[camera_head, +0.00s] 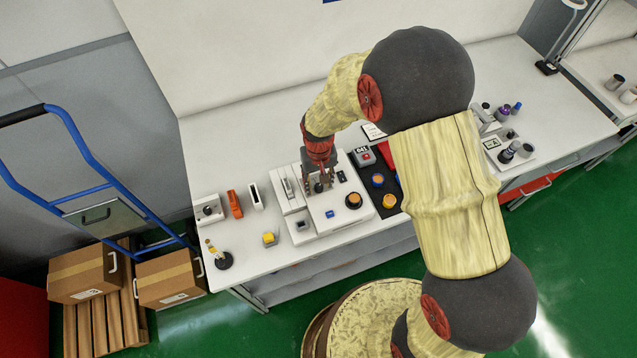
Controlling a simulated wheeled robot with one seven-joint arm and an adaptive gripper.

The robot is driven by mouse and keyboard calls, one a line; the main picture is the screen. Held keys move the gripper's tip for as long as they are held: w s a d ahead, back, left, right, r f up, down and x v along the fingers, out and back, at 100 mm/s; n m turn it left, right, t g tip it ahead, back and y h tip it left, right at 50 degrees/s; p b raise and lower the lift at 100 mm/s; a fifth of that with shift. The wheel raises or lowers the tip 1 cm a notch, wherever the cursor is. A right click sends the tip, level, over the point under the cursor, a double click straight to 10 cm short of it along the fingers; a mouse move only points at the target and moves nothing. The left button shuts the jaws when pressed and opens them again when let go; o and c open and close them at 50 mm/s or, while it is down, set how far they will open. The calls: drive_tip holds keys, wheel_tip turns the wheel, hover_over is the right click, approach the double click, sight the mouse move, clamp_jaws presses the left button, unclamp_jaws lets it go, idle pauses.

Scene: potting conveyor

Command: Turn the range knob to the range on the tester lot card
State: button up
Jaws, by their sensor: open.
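A white tester (334,219) with raised parts stands on the bench. A round dark knob with an orange top (353,200) sits at its right side, and a blue button (330,214) is nearer its front. My gripper (319,188) points down over the middle of the tester, jaws open, left of the orange-topped knob. A dark round part shows between or under the fingers; I cannot tell if it is the range knob or if they touch it. A white card (373,131) lies behind, partly hidden by my arm; its print is unreadable.
A black mat (372,170) with orange-topped parts and a small red-buttoned box (363,157) lies right of the tester. A grey dial box (208,209), an orange item (235,203) and a yellow block (269,239) stand left. My arm hides the bench's middle right.

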sight(318, 186)
wheel_tip(318, 186, up, 11)
drive_tip(key=shift+r, duration=0.2)
idle(0.6)
